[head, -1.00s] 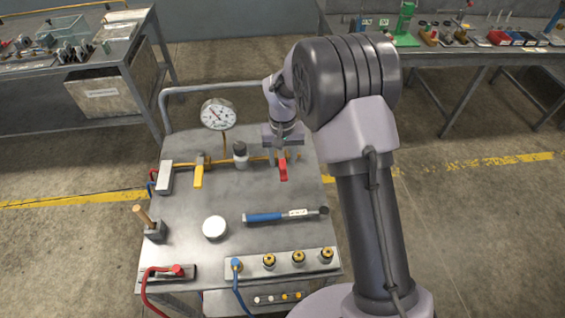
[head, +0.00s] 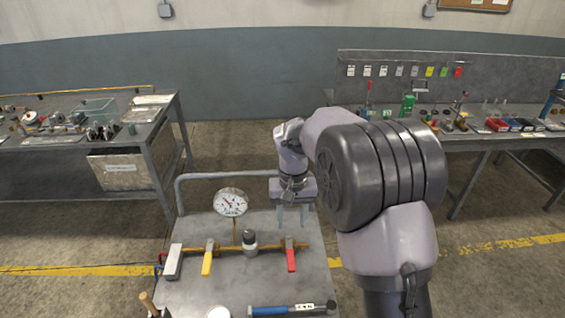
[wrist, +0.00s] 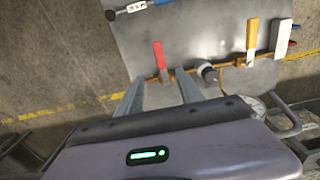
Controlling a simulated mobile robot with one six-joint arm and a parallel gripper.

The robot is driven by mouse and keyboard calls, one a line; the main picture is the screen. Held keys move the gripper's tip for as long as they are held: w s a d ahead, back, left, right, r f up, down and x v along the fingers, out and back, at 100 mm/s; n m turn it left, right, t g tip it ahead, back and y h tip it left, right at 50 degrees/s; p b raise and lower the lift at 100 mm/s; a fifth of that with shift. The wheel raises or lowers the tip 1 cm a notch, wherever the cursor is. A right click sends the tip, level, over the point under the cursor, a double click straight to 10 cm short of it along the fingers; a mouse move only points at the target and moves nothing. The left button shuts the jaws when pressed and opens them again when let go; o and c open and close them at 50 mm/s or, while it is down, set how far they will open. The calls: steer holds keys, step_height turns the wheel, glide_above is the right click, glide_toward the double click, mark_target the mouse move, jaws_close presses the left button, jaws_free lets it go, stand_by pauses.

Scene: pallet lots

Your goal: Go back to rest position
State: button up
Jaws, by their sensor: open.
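My gripper (head: 292,217) is open and empty, with its fingers pointing down above the back right part of a metal cart top (head: 215,290). In the head view it is above and just behind the red valve handle (head: 291,255). The wrist view shows the two fingers (wrist: 157,95) spread apart, with the red handle (wrist: 159,55) beyond them and nothing between them. A yellow valve handle (head: 208,258) and a round pressure gauge (head: 231,202) sit farther left on the same brass pipe.
A blue-handled tool (head: 275,310) lies near the front of the cart. A cart rail (head: 215,178) stands behind the gauge. Cluttered workbenches stand at the back left (head: 60,160) and back right (head: 500,140). Open floor (head: 230,145) lies between them.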

steer(key=s+d+r+m+t+y+b, duration=0.1)
steer(key=s+d+r+m+t+b, duration=0.2)
steer(key=s+r, duration=0.9)
steer(key=s+d+f+m+t+y+b, duration=0.1)
steer(key=s+f+t+b, duration=0.1)
steer(key=s, duration=1.4)
steer(key=shift+s+f+t+b, duration=0.15)
steer(key=shift+f+t+b, duration=0.3)
steer(key=shift+b, duration=0.2)
